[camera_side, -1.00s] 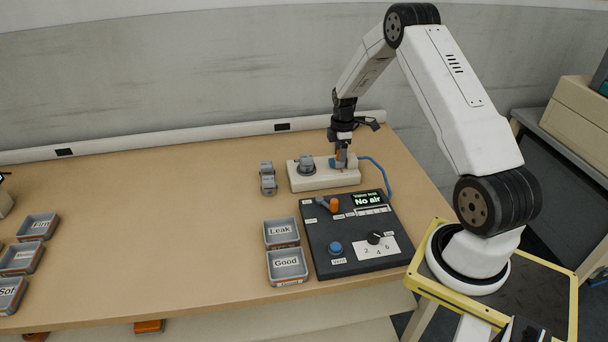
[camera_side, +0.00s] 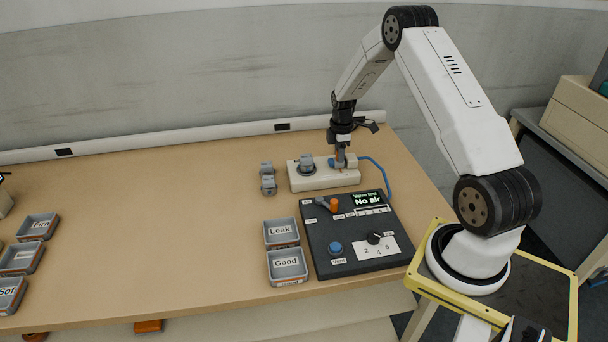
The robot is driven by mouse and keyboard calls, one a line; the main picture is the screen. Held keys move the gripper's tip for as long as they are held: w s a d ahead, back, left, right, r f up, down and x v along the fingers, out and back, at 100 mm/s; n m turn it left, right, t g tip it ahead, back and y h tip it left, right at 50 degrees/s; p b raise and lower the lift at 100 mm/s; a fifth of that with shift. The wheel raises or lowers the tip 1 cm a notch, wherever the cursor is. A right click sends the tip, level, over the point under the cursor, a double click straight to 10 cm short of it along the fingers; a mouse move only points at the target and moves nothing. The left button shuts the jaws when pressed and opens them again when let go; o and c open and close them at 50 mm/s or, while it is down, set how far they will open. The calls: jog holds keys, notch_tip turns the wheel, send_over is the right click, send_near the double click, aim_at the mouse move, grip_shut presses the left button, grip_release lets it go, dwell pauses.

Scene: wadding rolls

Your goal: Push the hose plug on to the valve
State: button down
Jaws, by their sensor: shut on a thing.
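A cream block (camera_side: 325,182) stands near the back of the table. A grey round valve (camera_side: 306,163) sits on its left part. My gripper (camera_side: 341,164) points down over the block's right part, to the right of the valve and apart from it. It is shut on the hose plug, which is mostly hidden between the fingers; a little blue shows there. A blue hose (camera_side: 383,177) curves from the block's right end to the control box. Whether the plug touches the block cannot be told.
A black control box (camera_side: 350,262) in front reads "No air" on its screen (camera_side: 367,199). Trays marked Leak (camera_side: 281,243) and Good (camera_side: 288,279) stand left of it. Grey parts (camera_side: 267,183) lie left of the block. The table's middle left is clear.

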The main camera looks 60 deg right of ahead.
jog(key=shift+w+a, duration=1.6)
jog(key=shift+w, duration=0.05)
jog(key=c, duration=0.5)
grip_release()
jog(key=shift+r, duration=0.2)
jog(key=shift+r, duration=3.3)
jog(key=shift+a, duration=0.15)
